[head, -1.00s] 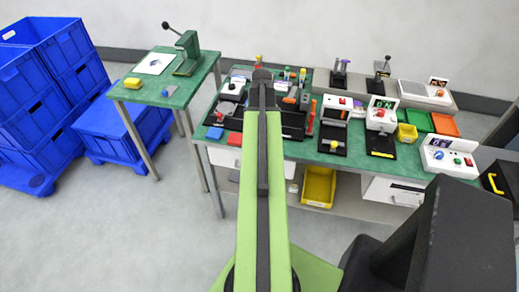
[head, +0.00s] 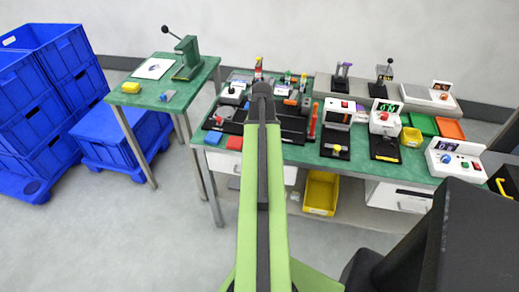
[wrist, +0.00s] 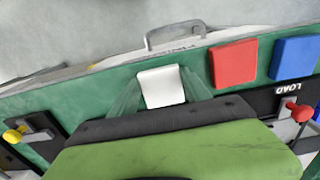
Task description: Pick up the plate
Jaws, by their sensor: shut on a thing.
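A small white square plate (wrist: 162,86) shows in the wrist view, just beyond the end of my green and black arm. My gripper (wrist: 163,92) has pale, see-through fingers, one on each side of the plate, and is shut on it. The green bench top (wrist: 75,98) is behind the plate; I cannot tell how far the plate is above it. In the head view, my arm hides both the gripper and the plate.
Red (wrist: 235,63) and blue (wrist: 295,57) flat pieces lie on the bench to the right in the wrist view. In the head view, test devices (head: 384,117) crowd the bench's right. Blue crates (head: 45,110) stand left, beside a small green table (head: 178,98).

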